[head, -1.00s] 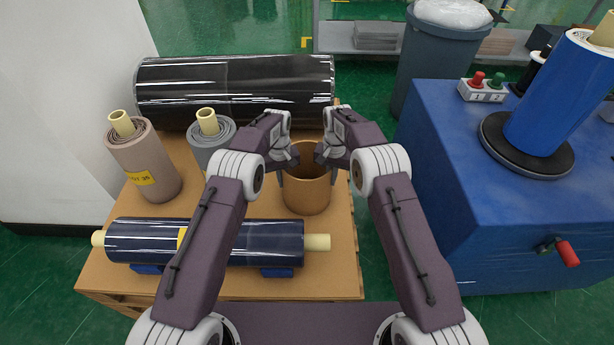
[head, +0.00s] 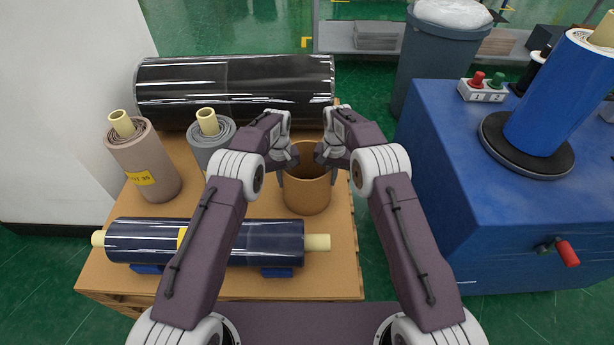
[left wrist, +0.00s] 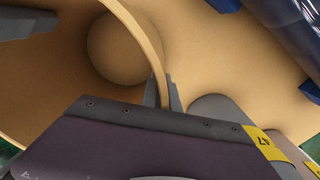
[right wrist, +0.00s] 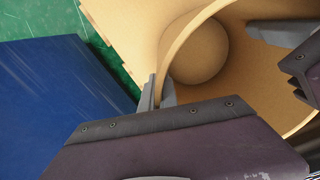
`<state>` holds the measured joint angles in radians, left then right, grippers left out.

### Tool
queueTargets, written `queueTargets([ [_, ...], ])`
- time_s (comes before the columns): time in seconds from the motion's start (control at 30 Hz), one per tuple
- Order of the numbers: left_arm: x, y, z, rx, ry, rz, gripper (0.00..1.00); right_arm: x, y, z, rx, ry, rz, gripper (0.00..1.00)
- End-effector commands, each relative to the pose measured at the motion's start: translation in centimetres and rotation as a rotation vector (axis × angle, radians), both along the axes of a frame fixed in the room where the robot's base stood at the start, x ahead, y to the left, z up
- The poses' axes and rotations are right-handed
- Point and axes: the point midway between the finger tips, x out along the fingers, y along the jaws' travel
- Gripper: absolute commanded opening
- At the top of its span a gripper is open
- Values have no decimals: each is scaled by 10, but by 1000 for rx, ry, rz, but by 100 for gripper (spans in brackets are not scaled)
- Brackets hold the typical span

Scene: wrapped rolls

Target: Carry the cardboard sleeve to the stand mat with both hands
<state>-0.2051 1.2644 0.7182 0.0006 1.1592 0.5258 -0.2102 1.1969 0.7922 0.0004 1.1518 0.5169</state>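The cardboard sleeve (head: 307,194) is a brown open-topped tube standing upright on the right part of the wooden pallet. My left gripper (head: 284,174) is at the left side of its rim, and my right gripper (head: 331,170) is at the right side. In the right wrist view, two fingers close on the sleeve wall (right wrist: 181,38). I look down into the hollow sleeve in both wrist views. I cannot make out a stand mat.
A dark blue wrapped roll (head: 270,241) lies in front on the pallet (head: 215,284); a black roll (head: 235,85) lies behind. Brown (head: 146,165) and grey (head: 207,137) rolls stand left. A blue machine (head: 450,190) with a blue roll (head: 555,100) on a black disc stands right.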

Motion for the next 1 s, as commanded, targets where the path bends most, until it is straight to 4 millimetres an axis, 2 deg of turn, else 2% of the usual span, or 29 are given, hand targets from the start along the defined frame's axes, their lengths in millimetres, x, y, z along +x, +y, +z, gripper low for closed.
queueTargets([
  [0.63, 1, 2, 4, 2, -3, 2, 0, 0, -1, 4, -3, 2, 1, 0],
  [1.0, 1, 2, 51, 3, -2, 3, 0, -1, -1, 51, -2, 3, 1, 0],
])
